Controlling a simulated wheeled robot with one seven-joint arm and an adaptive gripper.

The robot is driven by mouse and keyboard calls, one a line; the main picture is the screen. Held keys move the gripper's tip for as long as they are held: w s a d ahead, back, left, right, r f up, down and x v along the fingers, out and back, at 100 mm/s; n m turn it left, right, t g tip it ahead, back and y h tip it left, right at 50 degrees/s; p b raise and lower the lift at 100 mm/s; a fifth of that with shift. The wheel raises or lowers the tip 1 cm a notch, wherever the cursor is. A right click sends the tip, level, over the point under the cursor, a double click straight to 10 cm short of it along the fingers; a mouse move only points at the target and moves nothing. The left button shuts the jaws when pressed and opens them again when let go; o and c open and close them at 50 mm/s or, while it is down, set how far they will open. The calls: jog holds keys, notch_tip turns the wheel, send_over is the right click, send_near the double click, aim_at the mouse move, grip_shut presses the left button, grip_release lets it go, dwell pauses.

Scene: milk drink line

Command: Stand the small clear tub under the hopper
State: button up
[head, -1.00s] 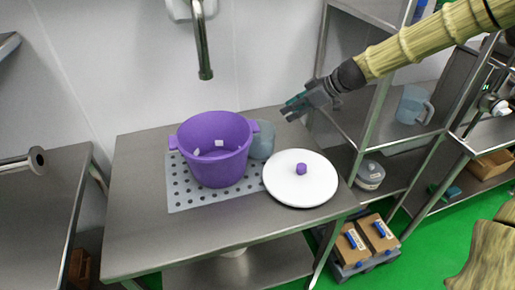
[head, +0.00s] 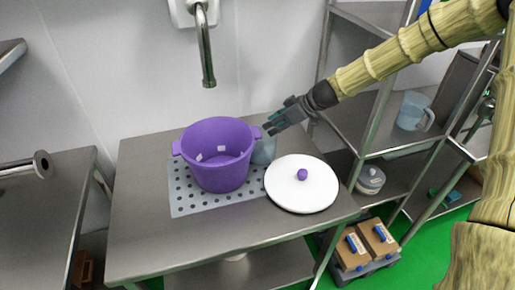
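A small translucent blue-grey tub (head: 263,151) stands on the steel table, just right of and partly behind a purple pot (head: 219,171). The pot hides part of its left side. My gripper (head: 268,128) reaches in from the upper right, just above the tub's rim in the picture, and overlaps its top. I cannot tell if it touches the tub or whether its fingers are apart. I cannot make out a hopper for certain; a bent metal pipe (head: 207,60) hangs from a white wall fitting above the pot.
The pot stands on a perforated grey mat (head: 183,203). A white lid with a purple knob (head: 301,190) lies right of it. The table's front left (head: 150,240) is bare. A steel shelf rack with a clear jug (head: 411,111) stands at the right.

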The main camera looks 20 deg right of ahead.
aim_at(268, 137)
jog(key=shift+p+x, duration=0.4)
jog(key=shift+x, duration=1.25)
jog(key=shift+d, duration=0.1)
grip_shut()
